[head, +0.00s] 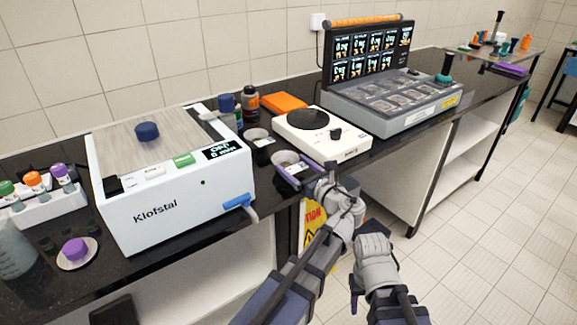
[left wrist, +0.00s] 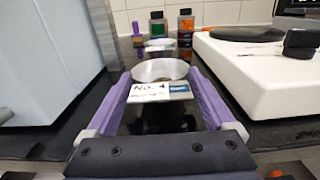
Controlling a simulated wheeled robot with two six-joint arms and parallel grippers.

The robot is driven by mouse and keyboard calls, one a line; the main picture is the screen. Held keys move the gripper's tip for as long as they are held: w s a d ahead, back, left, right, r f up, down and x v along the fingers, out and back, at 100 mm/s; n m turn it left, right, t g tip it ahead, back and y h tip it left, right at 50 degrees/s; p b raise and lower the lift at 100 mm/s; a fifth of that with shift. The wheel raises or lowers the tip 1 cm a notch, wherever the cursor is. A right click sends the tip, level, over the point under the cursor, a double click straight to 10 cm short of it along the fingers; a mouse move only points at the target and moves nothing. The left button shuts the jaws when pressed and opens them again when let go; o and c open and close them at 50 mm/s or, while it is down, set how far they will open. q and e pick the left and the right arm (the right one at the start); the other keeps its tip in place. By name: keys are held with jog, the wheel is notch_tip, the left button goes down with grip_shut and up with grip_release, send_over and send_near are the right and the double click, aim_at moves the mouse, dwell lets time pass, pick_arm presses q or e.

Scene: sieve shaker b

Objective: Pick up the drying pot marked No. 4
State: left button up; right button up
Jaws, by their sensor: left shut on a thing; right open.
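The drying pot marked No. 4 (left wrist: 160,72) is a small pale round dish with a white label reading "No. 4" at its front. In the left wrist view it sits between the two purple fingers of my left gripper (left wrist: 161,100), which is shut on it. In the head view the pot (head: 290,158) and my left gripper (head: 298,174) are at the front of the black counter, between the Klofstal box and the white hotplate. My right gripper (head: 372,248) is low in front of the counter, away from the pot; its fingers are hard to make out.
A second pot (head: 257,134) stands behind. The Klofstal box (head: 165,205) is close on the left, the white hotplate (head: 340,146) close on the right. Bottles (head: 250,103) and an orange box (head: 284,103) are at the back. Open floor (head: 480,240) lies to the right.

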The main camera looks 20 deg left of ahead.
aim_at(295, 166)
pick_arm(q)
jog(key=shift+r, duration=0.1)
notch_tip(295, 166, up, 10)
jog(key=p, duration=1)
